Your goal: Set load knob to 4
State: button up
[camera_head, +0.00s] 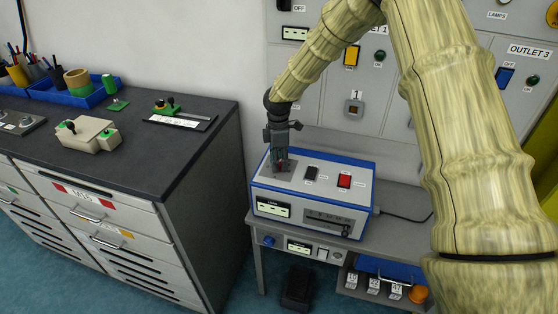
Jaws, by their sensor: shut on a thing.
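A blue-and-white instrument box (262,183) stands on the grey bench. My gripper (281,166) points down onto the grey plate at the left of the box's top panel. It is shut on a small knob there, which the fingers almost wholly hide. I take this to be the load knob, but its pointer, scale and label cannot be read at this size. A black switch (311,173) and a red switch (344,180) sit to the right of my gripper on the same panel. A pale meter (272,207) is on the box's front; its reading is unclear.
A wall panel (320,112) with switches and outlet labels rises close behind the box. A dark-topped drawer cabinet (150,170) stands to the left, with a beige device (88,134) on it. A lower shelf holds a blue tray (385,268).

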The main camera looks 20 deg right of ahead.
jog(key=shift+n, duration=0.6)
jog(key=o, duration=1)
jog(key=shift+r, duration=0.1)
jog(key=r, duration=1.1)
jog(key=shift+w+r, duration=0.4)
